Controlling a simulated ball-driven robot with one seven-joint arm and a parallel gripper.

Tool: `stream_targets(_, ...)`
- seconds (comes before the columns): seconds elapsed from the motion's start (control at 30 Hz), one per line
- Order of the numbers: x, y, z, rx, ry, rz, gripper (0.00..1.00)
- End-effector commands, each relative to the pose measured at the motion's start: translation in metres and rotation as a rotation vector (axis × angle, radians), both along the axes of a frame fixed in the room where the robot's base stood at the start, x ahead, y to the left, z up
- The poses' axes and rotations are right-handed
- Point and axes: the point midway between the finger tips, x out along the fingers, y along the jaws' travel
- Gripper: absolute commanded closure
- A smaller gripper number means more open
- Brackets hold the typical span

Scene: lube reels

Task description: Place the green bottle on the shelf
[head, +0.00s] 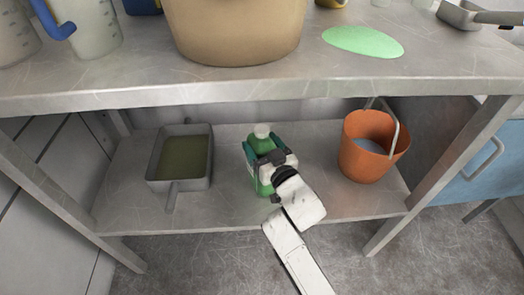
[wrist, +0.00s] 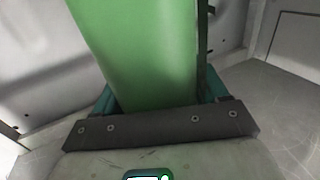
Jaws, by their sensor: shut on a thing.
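The green bottle (head: 262,180) with a pale cap is upright at the middle of the lower shelf (head: 227,200), between a grey pan and an orange bucket. My gripper (head: 262,162) is shut on the bottle, coming from the front right. In the wrist view the bottle (wrist: 145,50) fills the space between the teal fingers. The bottle's base is partly hidden by my gripper and arm, so I cannot tell whether it touches the shelf.
The grey pan (head: 180,186) with dark green liquid stands left on the lower shelf. The orange bucket (head: 368,160) with a raised handle stands right. The upper tabletop (head: 130,90) overhangs, holding a large tan tub (head: 235,30) and jugs. A table leg (head: 440,180) stands at the right.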

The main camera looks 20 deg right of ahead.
Motion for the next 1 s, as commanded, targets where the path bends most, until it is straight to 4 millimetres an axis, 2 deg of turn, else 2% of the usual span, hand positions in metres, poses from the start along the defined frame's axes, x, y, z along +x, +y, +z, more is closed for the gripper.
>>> stream_targets(0.43, 0.0006, 0.0000, -0.0026, 0.000, -0.010, 0.001, 1.00)
stream_targets(0.47, 0.0000, -0.0002, -0.0054, 0.000, -0.002, 0.000, 0.25)
stream_targets(0.7, -0.0001, -0.0002, -0.0050, 0.000, -0.002, 0.000, 0.02)
stream_targets(1.0, -0.0001, -0.0002, -0.0026, 0.000, -0.002, 0.000, 0.02)
